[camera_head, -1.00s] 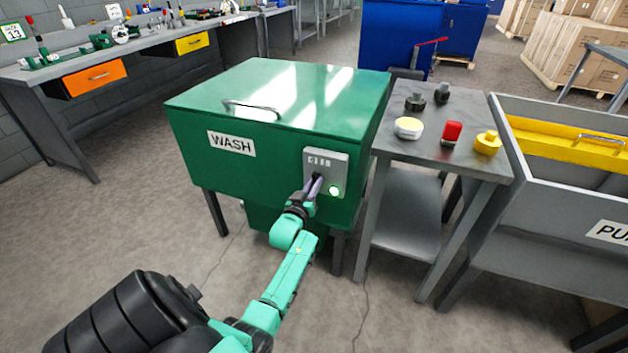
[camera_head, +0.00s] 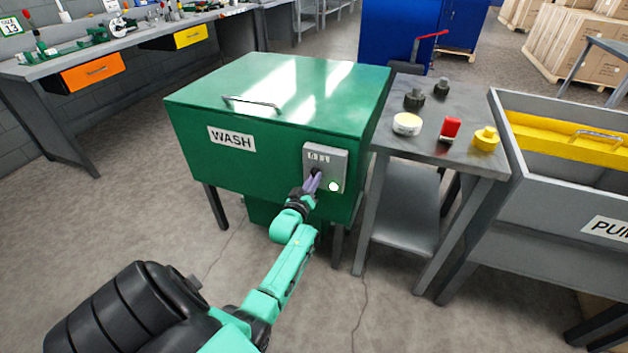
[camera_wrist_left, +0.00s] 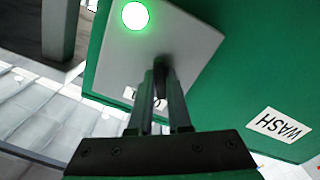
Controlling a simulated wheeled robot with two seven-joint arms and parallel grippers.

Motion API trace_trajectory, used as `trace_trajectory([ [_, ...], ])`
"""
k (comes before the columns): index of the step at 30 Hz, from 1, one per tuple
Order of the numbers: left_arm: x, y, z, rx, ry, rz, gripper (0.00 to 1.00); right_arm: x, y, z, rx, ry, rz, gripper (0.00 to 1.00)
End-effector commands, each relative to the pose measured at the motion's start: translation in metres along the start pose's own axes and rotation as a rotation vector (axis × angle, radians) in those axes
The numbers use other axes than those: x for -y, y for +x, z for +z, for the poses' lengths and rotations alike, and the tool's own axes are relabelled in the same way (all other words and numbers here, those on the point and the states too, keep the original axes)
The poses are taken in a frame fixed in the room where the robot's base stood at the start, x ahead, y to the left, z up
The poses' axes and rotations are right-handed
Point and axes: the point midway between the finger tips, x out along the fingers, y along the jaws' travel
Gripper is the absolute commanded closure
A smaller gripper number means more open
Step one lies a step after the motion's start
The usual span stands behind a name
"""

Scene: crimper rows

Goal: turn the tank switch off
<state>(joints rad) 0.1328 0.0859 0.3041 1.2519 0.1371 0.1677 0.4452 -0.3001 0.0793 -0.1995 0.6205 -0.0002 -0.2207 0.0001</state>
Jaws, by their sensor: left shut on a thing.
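The green wash tank (camera_head: 250,165) stands in the middle of the head view with its lid closed and a WASH label on its front. A grey switch box (camera_head: 338,165) is on its front right, with a lit green lamp (camera_head: 333,187). My left gripper (camera_head: 314,178) is at the box, shut on the dark switch knob (camera_wrist_left: 161,75), which shows between the fingers in the left wrist view. The fingers partly hide the knob and the box lettering. The lamp glows bright green in the wrist view too (camera_wrist_left: 135,15). My right gripper is not in view.
A grey side table (camera_head: 440,165) right of the tank holds black, cream, red and yellow parts. A workbench (camera_head: 130,45) with drawers is at the back left. Floor in front is clear.

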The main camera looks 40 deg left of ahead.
Motion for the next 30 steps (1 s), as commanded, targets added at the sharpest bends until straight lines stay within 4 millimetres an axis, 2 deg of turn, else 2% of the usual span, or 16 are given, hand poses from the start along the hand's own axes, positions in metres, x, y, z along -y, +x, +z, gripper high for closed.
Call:
trace_trajectory([
  [1, 0.001, 0.0, 0.001, 0.002, -0.003, -0.001, 0.76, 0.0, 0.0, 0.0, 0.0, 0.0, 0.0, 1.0],
  [3, 0.001, 0.0, 0.001, 0.002, -0.003, -0.001, 0.54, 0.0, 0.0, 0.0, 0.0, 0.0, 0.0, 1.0],
  [12, 0.0, -0.001, 0.0, 0.001, -0.001, -0.001, 0.54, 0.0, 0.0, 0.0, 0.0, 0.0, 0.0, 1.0],
  [16, 0.0, -0.011, 0.0, 0.002, 0.0, -0.001, 0.54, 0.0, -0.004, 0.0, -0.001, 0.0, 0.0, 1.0],
  [20, 0.0, -0.039, -0.001, 0.004, 0.0, -0.003, 0.54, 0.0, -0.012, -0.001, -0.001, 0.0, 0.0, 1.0],
  [27, 0.0, -0.11, 0.0, 0.005, -0.001, -0.004, 0.54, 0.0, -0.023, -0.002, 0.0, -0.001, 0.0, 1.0],
  [30, 0.001, -0.132, 0.001, 0.005, -0.001, -0.003, 0.54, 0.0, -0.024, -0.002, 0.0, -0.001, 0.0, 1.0],
])
